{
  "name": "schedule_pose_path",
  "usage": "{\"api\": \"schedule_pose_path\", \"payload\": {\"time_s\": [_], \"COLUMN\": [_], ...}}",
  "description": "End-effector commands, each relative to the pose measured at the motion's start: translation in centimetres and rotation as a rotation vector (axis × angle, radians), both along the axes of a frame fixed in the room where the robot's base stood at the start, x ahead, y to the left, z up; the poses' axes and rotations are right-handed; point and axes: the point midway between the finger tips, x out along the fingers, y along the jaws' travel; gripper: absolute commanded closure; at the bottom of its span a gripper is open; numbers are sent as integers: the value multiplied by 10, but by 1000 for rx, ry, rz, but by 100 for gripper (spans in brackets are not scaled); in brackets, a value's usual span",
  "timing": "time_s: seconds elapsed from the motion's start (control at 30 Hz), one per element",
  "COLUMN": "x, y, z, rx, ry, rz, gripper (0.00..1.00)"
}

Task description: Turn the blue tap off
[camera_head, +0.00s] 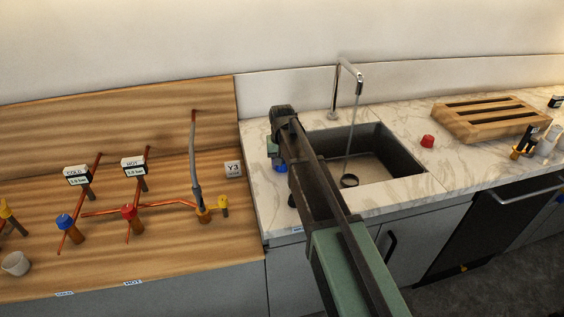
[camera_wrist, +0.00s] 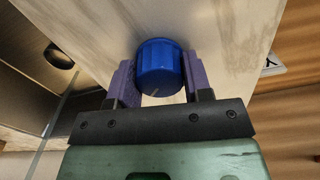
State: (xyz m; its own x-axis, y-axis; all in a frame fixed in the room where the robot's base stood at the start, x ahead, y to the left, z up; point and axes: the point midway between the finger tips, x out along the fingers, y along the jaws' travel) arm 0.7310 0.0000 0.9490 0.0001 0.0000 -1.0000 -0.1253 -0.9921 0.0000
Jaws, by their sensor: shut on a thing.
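The blue tap knob (camera_wrist: 160,68) sits between the two purple fingers of my gripper (camera_wrist: 160,78) in the wrist view. The fingers are shut on its sides. In the head view a bit of the blue tap (camera_head: 281,168) shows beside my arm on the marble counter, left of the sink (camera_head: 378,158). My arm hides most of it there. The chrome faucet (camera_head: 347,78) stands behind the sink. A thin stream of water (camera_head: 352,125) runs from its spout down into the basin.
A wooden panel on the left carries another blue knob (camera_head: 66,221), a red knob (camera_head: 129,212), gauges and copper pipes. A white cup (camera_head: 16,263) stands there. A red object (camera_head: 427,141) and a wooden rack (camera_head: 490,118) are on the counter right of the sink.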

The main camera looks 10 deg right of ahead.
Motion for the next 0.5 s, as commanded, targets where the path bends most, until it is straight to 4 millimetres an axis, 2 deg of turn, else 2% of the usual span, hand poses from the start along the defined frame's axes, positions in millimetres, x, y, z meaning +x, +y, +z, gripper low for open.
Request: {"api": "schedule_pose_path", "payload": {"time_s": [0.5], "x": [0], "y": [0], "z": [0], "rx": [0], "ry": [0], "rz": [482], "gripper": [78]}}
